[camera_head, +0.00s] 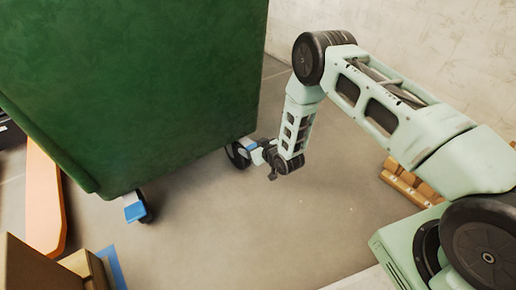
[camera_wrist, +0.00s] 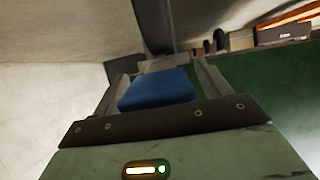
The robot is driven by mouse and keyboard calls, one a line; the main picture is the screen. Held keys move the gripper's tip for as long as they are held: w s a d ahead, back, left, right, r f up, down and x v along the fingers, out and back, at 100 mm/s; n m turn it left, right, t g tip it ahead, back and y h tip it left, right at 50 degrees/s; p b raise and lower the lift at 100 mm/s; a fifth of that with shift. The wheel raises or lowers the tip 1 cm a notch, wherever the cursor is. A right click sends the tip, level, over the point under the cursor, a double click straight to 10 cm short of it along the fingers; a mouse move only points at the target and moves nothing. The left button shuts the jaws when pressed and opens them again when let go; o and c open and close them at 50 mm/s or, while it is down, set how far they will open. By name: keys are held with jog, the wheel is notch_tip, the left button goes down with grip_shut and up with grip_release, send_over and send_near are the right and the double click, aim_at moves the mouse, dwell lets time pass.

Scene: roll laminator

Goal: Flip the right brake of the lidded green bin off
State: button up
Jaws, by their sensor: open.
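The green bin (camera_head: 140,80) fills the upper left of the head view; its lid is not in sight. Its green side also shows at the right of the wrist view (camera_wrist: 275,95). The right brake, a blue pedal (camera_head: 248,147), is on the dark caster wheel below the bin's right corner. My gripper (camera_head: 262,150) is at this brake, to its right. In the wrist view the blue pedal (camera_wrist: 157,90) lies between the two open fingers (camera_wrist: 162,72). Whether either finger touches it, I cannot tell. The other blue brake (camera_head: 134,210) is on the left caster, away from my gripper.
An orange panel (camera_head: 43,200) and cardboard boxes (camera_head: 40,265) stand at the lower left. A stack of brown pieces (camera_head: 410,183) lies on the floor beneath my arm. A pale wall (camera_head: 400,30) is behind. The floor (camera_head: 240,220) in front of the bin is clear.

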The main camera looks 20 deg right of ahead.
jog(key=p+v, duration=0.7)
jog(key=v, duration=1)
jog(key=shift+r, duration=0.2)
jog(key=s+a+r+n+g, duration=0.1)
jog(key=a+r+g, duration=0.2)
jog(key=a+r, duration=0.45)
jog(key=s+a+r+n+g, duration=0.1)
jog(key=s+a+r+g, duration=0.3)
jog(key=r, duration=0.6)
jog(key=s+r+n+g+h, duration=0.1)
jog(key=s+r+g+h, duration=0.15)
jog(key=s+r, duration=0.7)
jog(key=s+r+n+g+h, duration=0.1)
jog(key=s+r+g, duration=0.2)
jog(key=s+r, duration=0.7)
jog(key=s+r+p, duration=0.1)
jog(key=r+p, duration=1.6)
jog(key=p, duration=0.2)
jog(key=s+r+p, duration=0.2)
jog(key=r+p, duration=1.6)
jog(key=p, duration=0.2)
jog(key=shift+s+d, duration=0.25)
jog(key=shift+s, duration=0.1)
